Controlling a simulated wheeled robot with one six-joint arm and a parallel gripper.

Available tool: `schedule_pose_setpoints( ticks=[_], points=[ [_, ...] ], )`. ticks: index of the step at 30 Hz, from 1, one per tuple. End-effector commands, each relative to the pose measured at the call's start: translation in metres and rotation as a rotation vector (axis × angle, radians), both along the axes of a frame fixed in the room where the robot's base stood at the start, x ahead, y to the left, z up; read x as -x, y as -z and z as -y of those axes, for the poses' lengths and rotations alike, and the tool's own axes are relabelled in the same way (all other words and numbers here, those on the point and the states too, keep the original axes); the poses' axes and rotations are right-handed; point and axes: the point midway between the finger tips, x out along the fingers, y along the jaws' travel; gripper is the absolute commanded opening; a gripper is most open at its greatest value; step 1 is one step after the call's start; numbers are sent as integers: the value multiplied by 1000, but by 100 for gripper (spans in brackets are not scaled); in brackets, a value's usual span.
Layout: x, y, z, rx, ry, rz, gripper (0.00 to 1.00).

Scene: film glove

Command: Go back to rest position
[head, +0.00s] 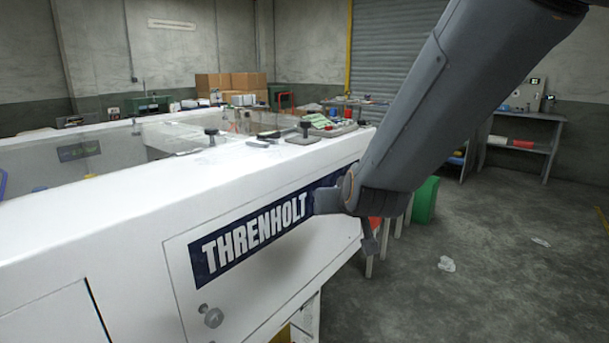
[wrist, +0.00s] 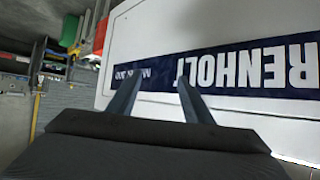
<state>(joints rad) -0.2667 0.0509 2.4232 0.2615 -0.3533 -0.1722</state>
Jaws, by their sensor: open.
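My gripper (wrist: 155,98) is open in the wrist view, with its two fingers apart and nothing between them. The fingers point toward the white side panel of a machine and its dark blue label, which appears upside down there. In the head view my arm reaches down from the upper right. My gripper (head: 345,212) is there beside the front side of the white machine (head: 120,225), near the right end of the THRENHOLT label (head: 240,243). I cannot tell from these views whether the fingers touch the panel.
A green bin (head: 425,200) stands on the floor behind my arm. A shelf unit (head: 525,140) stands at the right wall. Cardboard boxes (head: 232,82) are at the back. Open concrete floor (head: 490,270) lies to the right, with scraps of litter (head: 447,264).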

Motion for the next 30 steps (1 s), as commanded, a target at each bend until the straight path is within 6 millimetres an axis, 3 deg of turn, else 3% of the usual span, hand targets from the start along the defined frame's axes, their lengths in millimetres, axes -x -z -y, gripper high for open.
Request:
schedule_pose_setpoints(
  ticks=[3, 7, 12, 15, 20, 30],
  points=[
    [40, 52, 33, 22, 16, -225, 46],
    [103, 103, 70, 45, 46, -500, 46],
    [181, 137, 107, 70, 95, -789, 46],
    [212, 144, 120, 79, 117, -893, 46],
    [233, 148, 127, 87, 130, -965, 46],
    [233, 148, 127, 88, 130, -967, 46]
  ],
)
